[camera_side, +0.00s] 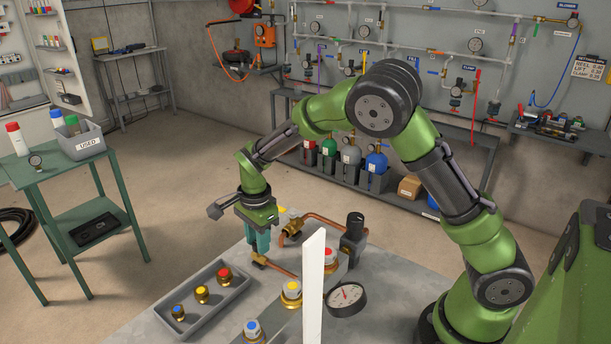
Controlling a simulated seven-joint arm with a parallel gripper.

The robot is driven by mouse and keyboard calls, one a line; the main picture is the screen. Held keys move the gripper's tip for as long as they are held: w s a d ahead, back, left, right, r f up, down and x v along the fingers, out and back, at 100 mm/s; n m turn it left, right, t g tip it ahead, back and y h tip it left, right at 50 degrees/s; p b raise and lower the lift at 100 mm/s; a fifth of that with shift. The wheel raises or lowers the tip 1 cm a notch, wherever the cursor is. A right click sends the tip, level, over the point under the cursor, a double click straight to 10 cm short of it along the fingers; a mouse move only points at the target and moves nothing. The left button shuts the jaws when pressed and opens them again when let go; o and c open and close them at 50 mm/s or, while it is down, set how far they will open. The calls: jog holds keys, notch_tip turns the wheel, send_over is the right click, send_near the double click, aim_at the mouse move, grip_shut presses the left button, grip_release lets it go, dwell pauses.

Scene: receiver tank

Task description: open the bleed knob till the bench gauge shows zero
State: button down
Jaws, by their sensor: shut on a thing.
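My gripper (259,242) points down with its teal fingers shut over the top of a brass fitting (258,259) on the copper pipe. The bleed knob there is hidden between the fingers. The bench gauge (345,297), with a white dial and black rim, stands on the bench to the right. Its dial shows a needle and a red mark, but they are too small for me to read the value.
A grey tray (167,319) with several capped brass fittings lies left on the bench. A white upright panel (314,290) stands before the gauge. A black regulator (354,238) stands behind.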

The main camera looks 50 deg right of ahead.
jog(key=c, duration=1.9)
grip_release()
jog(key=shift+r+m, duration=0.1)
jog(key=shift+m, duration=0.4)
jog(key=shift+o, duration=0.2)
jog(key=o, duration=1.1)
jog(key=shift+c, duration=0.2)
notch_tip(320, 180, up, 17)
jog(key=shift+s, duration=0.35)
